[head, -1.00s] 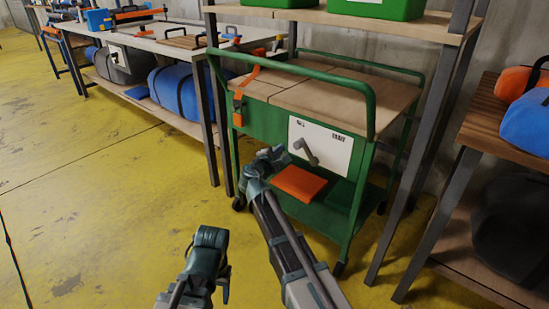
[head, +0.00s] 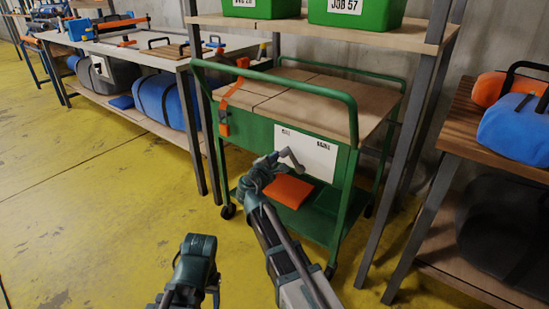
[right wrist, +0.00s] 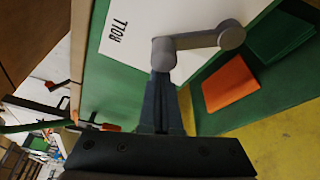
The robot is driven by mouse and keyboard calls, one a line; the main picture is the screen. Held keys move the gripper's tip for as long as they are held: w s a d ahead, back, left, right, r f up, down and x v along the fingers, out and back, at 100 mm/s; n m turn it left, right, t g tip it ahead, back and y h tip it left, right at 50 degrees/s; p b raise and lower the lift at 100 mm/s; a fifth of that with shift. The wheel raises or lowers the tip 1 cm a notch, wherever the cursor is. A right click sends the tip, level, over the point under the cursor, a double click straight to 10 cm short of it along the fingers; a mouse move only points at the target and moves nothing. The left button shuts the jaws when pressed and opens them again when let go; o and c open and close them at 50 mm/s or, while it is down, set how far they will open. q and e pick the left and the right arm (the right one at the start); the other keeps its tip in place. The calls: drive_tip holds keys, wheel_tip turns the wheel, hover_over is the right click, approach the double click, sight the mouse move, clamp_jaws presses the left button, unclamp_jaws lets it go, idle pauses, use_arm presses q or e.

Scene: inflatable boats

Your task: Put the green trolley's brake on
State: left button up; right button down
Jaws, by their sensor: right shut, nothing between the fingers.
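The green trolley (head: 255,136) stands under a shelf in the head view. Its end panel carries a white plate (head: 318,152) with a label at each upper corner; the left one reads ROLL in the right wrist view (right wrist: 118,35). A grey crank lever (head: 292,160) sits on the plate, slanting down to the right; it also shows in the right wrist view (right wrist: 200,41). My right gripper (head: 270,163) is shut and empty, its tips at the lever's near end; I cannot tell whether they touch. My left gripper (head: 198,255) is low in front, its jaws unclear.
An orange flat item (head: 288,192) lies on the trolley's lower shelf. An orange strap (head: 226,110) hangs at its left. Shelf posts (head: 408,150) stand close on the right, a workbench (head: 150,50) at the left. The yellow floor (head: 110,210) at left is clear.

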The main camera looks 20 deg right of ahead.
sight(289, 155)
drive_tip(key=shift+s+d+r+m, duration=0.1)
drive_tip(key=shift+s+r+m, duration=0.1)
drive_tip(key=shift+m, duration=0.1)
drive_tip(key=shift+s+d+r+m+t, duration=0.4)
drive_tip(key=shift+s+r+m, duration=0.1)
drive_tip(key=shift+m, duration=0.3)
drive_tip(key=m, duration=0.1)
drive_tip(key=s+d+r+m+b, duration=0.1)
drive_tip(key=shift+s+m+t+h, duration=0.2)
drive_tip(key=shift+m+t+h, duration=0.1)
drive_tip(key=shift+t+h, duration=0.1)
drive_tip(key=s+d+m+t+h+b, duration=0.1)
drive_tip(key=s+d+m+b, duration=0.2)
drive_tip(key=s+m, duration=0.3)
drive_tip(key=shift+d+h+b, duration=0.4)
drive_tip(key=shift+d, duration=0.5)
drive_tip(key=shift+s+d+f+m, duration=0.1)
drive_tip(key=shift+m, duration=0.2)
